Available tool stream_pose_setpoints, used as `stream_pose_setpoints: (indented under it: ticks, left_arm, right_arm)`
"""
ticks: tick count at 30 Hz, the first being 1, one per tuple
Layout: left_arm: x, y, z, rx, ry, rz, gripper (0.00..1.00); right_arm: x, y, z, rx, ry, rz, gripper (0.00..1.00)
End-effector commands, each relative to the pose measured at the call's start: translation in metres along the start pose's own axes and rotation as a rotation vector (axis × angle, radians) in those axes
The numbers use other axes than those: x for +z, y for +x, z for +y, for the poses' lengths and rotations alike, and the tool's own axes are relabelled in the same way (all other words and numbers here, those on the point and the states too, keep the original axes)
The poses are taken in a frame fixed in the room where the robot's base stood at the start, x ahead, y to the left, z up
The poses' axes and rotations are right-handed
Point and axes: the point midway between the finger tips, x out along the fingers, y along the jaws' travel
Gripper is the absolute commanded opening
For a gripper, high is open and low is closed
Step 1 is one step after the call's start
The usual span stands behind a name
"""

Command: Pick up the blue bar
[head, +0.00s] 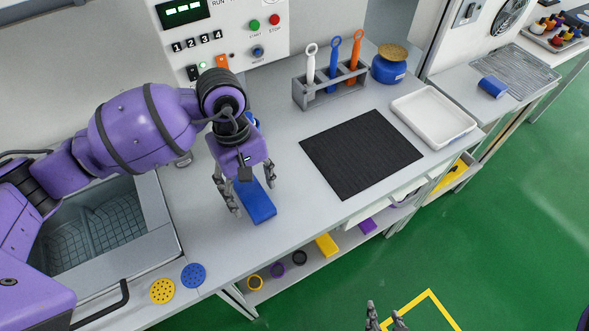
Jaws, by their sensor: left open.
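The blue bar (260,208) lies on the grey counter below my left gripper (253,199). My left gripper points down and is open, with one finger on each side of the bar. The bar's far end is partly hidden by the gripper. I cannot tell whether the fingers touch it. My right gripper (386,318) shows only its fingers at the bottom edge, over the green floor. They are apart, with nothing seen between them.
A black mat (361,153) and a white tray (433,117) lie to the right. A grey rack (331,86) with three tools and a blue jar (389,68) stand behind. A sink (168,243) is left. Yellow (162,291) and blue (193,275) discs lie near the front edge.

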Motion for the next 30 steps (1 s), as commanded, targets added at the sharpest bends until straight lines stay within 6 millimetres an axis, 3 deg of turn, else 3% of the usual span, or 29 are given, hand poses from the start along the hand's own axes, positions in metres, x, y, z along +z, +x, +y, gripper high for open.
stream_pose_setpoints:
  ticks: [8, 20, 30]
  left_arm:
    - [0.0001, 0.0047, -0.0011, -0.002, -0.001, -0.001, 0.64]
    - [0.0, 0.0042, -0.0011, -0.002, -0.002, -0.001, 0.12]
    - [0.0003, -0.0006, -0.0005, 0.0, -0.001, -0.001, 0.12]
  right_arm:
    - [0.0004, 0.0003, -0.0014, -0.003, 0.0, -0.002, 0.4]
    - [0.0013, 0.0002, -0.0016, -0.003, 0.001, -0.004, 0.4]
    - [0.0019, 0.0, -0.0017, -0.002, 0.002, -0.004, 0.4]
